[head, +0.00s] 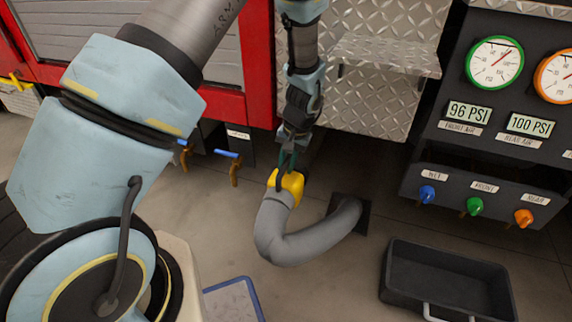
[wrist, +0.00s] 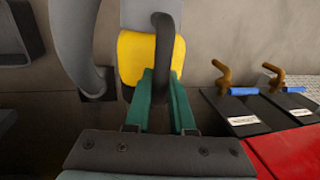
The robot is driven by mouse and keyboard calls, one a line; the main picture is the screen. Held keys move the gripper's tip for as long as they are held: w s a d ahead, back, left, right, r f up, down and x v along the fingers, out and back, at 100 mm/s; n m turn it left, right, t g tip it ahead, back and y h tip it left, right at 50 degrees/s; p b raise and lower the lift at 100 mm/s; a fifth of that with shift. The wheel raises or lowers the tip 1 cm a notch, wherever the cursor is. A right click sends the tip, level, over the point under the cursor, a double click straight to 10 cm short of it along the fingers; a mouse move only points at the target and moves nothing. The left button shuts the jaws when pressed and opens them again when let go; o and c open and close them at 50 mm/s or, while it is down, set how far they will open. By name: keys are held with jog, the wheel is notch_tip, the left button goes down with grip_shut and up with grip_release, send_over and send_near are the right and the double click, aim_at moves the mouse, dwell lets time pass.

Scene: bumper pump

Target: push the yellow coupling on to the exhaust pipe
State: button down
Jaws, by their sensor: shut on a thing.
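The yellow coupling (head: 288,184) sits on the upper end of a bent grey hose (head: 280,232) in the head view. It also shows in the wrist view (wrist: 138,58), with a dark loop handle (wrist: 161,40) across it. My gripper (head: 287,161) is above the coupling, its green fingers shut on the dark handle. In the wrist view the fingers (wrist: 161,80) close around the handle against the yellow body. The exhaust pipe is not clearly visible; my gripper and wrist hide the area just behind the coupling, below the truck's edge.
The hose runs to a dark floor plate (head: 364,214). A black tray (head: 445,275) lies at lower right, below a gauge panel (head: 500,130). A diamond-plate step (head: 385,55) and red truck body (head: 262,65) stand behind. A blue-handled valve (head: 229,155) hangs left of my gripper.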

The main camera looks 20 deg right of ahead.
jog(key=shift+w+d, duration=0.2)
jog(key=c, duration=0.7)
grip_release()
notch_tip(320, 180, up, 10)
jog(key=shift+r+p, duration=0.1)
jog(key=shift+p, duration=1)
jog(key=w+a+r+n+h, duration=0.1)
jog(key=a+r+n, duration=0.15)
jog(key=a, duration=0.45)
jog(key=w+a+r+n, duration=0.1)
jog(key=a+r, duration=0.3)
jog(key=a, duration=0.4)
jog(key=s+a+r+n, duration=0.2)
jog(key=s+a+r, duration=0.15)
jog(key=a, duration=0.45)
jog(key=s+a+r+n, duration=0.2)
jog(key=s+a, duration=0.2)
jog(key=a, duration=0.4)
jog(key=shift+h, duration=0.4)
jog(key=r+p, duration=2.6)
jog(key=shift+w+a+r, duration=0.1)
jog(key=shift+w+a, duration=0.05)
jog(key=shift+w, duration=0.05)
